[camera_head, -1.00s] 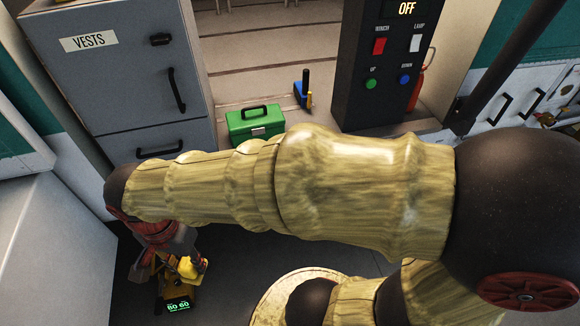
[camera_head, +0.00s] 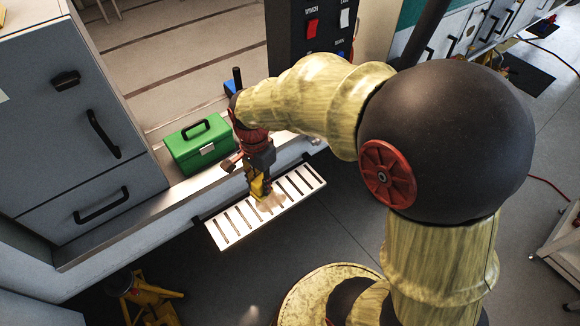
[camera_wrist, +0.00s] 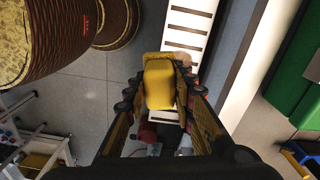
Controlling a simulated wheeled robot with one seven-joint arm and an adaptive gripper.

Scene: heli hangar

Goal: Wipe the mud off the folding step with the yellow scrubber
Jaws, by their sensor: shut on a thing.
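The folding step (camera_head: 286,195) is a white slatted plate with dark slots, jutting out below the hangar sill. It also shows at the top of the wrist view (camera_wrist: 194,20). My gripper (camera_head: 260,180) is shut on the yellow scrubber (camera_wrist: 159,85), with a finger on each side of it in the wrist view. The scrubber is low over the middle of the step; I cannot tell if it touches. A brownish patch of mud (camera_head: 272,202) shows on the slats just beside the scrubber. My gripper hides part of the step.
A green toolbox (camera_head: 197,146) stands on the ledge behind the step, left of my gripper. A grey cabinet (camera_head: 70,110) stands at left, a dark control panel (camera_head: 295,40) behind. A yellow jack (camera_head: 150,297) stands on the floor at lower left.

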